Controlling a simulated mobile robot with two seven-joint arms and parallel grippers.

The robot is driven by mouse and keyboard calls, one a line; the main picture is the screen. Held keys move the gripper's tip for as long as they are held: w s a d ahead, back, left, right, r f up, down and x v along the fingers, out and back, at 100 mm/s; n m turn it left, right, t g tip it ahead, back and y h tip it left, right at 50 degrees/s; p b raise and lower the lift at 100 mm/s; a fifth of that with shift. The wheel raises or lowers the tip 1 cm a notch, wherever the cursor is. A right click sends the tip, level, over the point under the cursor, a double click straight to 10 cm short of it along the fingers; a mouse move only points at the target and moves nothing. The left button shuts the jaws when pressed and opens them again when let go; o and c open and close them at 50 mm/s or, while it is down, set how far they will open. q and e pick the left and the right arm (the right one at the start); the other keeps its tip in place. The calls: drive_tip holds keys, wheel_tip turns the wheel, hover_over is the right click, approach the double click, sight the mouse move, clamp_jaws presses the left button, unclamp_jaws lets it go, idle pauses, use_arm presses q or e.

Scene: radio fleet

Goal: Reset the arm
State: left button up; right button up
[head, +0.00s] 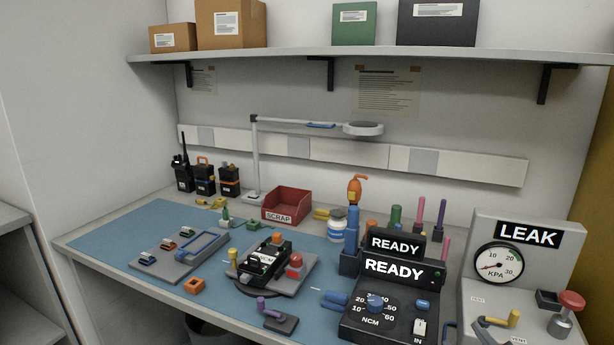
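Neither my left nor my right gripper shows in the head view, and no part of my arms is clearly in sight. The blue work mat (120,235) lies on the bench. On it, a black radio unit (264,262) sits in a grey fixture (303,272) with a red knob on its right. To its left is a grey tray (180,258) with several small connectors and a blue frame. An orange square part (194,285) and a purple-handled tool (272,312) lie near the front edge.
A black READY box (392,305) and a LEAK gauge panel (505,262) stand at the right. A red SCRAP bin (287,204), a lamp (362,129) and handheld radios (184,174) stand at the back. A shelf (400,52) with boxes hangs above. The mat's left end is clear.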

drive_tip(key=s+a+f+m+g+y, duration=0.1)
drive_tip(key=s+a+f+m+g, duration=0.1)
drive_tip(key=s+f+g, duration=0.6)
drive_tip(key=s+a+f+m+g, duration=0.1)
drive_tip(key=s+f+m+g, duration=0.15)
drive_tip(key=s+f, duration=0.6)
drive_tip(key=w+a+f+t+y+p, duration=0.2)
drive_tip(key=w+a+f+t, duration=0.1)
drive_tip(key=w+f+t, duration=0.1)
drive_tip(key=shift+w+n+t, duration=0.35)
drive_tip(key=shift+w+t, duration=0.1)
drive_tip(key=shift+t, duration=0.8)
